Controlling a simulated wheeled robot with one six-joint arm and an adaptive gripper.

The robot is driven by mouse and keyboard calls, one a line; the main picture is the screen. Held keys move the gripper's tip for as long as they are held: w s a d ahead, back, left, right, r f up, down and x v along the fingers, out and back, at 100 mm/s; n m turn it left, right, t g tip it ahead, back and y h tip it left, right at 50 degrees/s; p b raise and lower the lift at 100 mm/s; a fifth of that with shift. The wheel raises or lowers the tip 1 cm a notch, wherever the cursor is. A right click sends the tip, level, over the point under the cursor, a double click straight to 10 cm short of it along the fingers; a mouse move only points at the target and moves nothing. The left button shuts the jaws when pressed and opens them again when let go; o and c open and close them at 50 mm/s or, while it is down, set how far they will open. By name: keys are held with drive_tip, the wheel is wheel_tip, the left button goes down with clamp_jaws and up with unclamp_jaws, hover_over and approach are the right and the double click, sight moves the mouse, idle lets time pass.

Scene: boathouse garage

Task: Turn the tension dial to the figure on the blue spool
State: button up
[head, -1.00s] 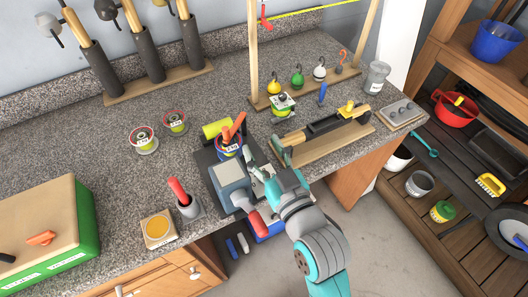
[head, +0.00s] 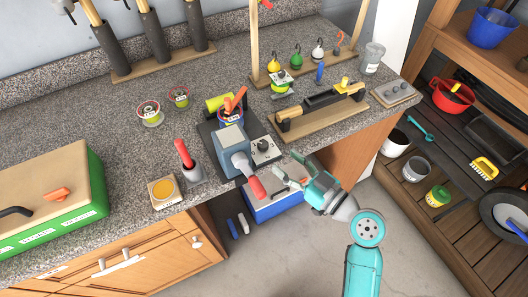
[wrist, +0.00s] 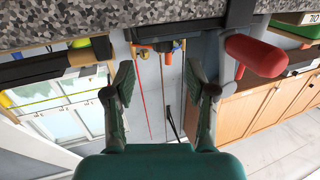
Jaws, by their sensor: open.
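The grey winding machine (head: 231,140) stands at the bench's front edge. Its tension dial (head: 262,144) is a dark knob on a pale-marked plate on the machine's right side; its setting is too small to read. The blue spool (head: 226,121) sits behind the machine's body, with an orange-red handle above it; the figure on its label cannot be read. My gripper (head: 287,167) is open and empty, off the bench's front edge, right of and below the dial, apart from it. In the wrist view its fingers (wrist: 161,82) are spread, with nothing between them.
The machine's red crank grip (head: 257,187) sticks out toward the front, close left of my gripper; it also shows in the wrist view (wrist: 255,56). A blue box (head: 275,207) is below. A wooden rack (head: 320,116) lies to the right.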

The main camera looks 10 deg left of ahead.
sight(267, 148)
drive_tip(key=shift+y, duration=0.4)
drive_tip(key=x, duration=0.9)
drive_tip(key=shift+s, duration=0.15)
clamp_jaws()
